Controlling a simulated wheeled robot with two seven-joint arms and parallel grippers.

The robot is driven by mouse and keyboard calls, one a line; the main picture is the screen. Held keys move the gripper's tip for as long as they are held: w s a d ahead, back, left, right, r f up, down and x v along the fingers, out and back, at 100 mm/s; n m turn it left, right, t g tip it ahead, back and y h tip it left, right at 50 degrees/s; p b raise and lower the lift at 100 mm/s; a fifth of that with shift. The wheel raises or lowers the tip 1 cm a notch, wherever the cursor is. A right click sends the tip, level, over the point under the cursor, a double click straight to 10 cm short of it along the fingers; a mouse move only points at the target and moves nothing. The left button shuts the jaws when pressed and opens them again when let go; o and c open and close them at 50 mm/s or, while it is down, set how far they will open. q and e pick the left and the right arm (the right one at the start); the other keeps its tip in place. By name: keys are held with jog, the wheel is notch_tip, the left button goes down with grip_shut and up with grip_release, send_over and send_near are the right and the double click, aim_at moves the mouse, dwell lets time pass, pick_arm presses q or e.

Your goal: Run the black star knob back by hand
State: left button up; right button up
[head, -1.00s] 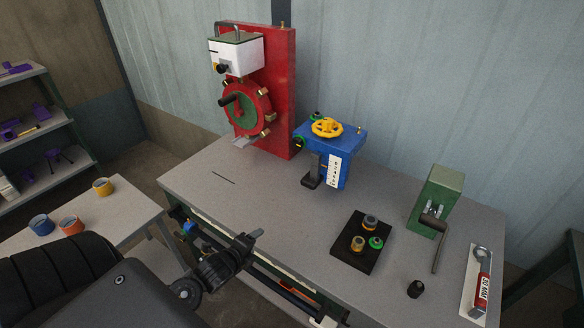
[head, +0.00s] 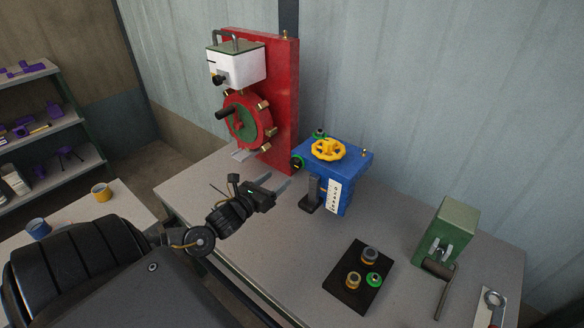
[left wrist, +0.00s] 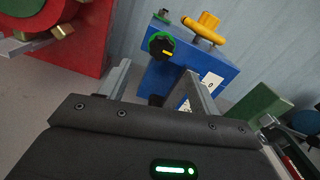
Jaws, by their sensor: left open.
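The black star knob (left wrist: 162,46), with a green ring behind it and a yellow mark, sits on the left side of the blue machine (left wrist: 200,75) in the left wrist view. In the head view the knob is small, with its green ring showing at the blue machine's left edge (head: 297,162). My left gripper (head: 277,182) is open and empty above the bench, left of and in front of the blue machine. In the left wrist view the knob appears beyond and between the open fingers (left wrist: 156,69), apart from them. My right gripper is not in view.
A red machine (head: 287,100) with a handwheel (head: 246,121) stands left of the blue machine. A yellow handwheel (head: 328,149) tops the blue machine. A black tray (head: 342,292) with ringed parts and a green crank unit (head: 440,230) stand to the right. The bench's left part is clear.

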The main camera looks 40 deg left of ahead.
aim_at(294, 166)
pick_arm(q)
jog(key=w+p, duration=0.1)
jog(key=w, duration=0.4)
jog(key=shift+w+r, duration=0.1)
jog(key=shift+r, duration=0.05)
jog(key=shift+w, duration=0.9)
jog(key=shift+w+p, duration=0.3)
jog(key=shift+w, duration=0.1)
jog(key=c, duration=1)
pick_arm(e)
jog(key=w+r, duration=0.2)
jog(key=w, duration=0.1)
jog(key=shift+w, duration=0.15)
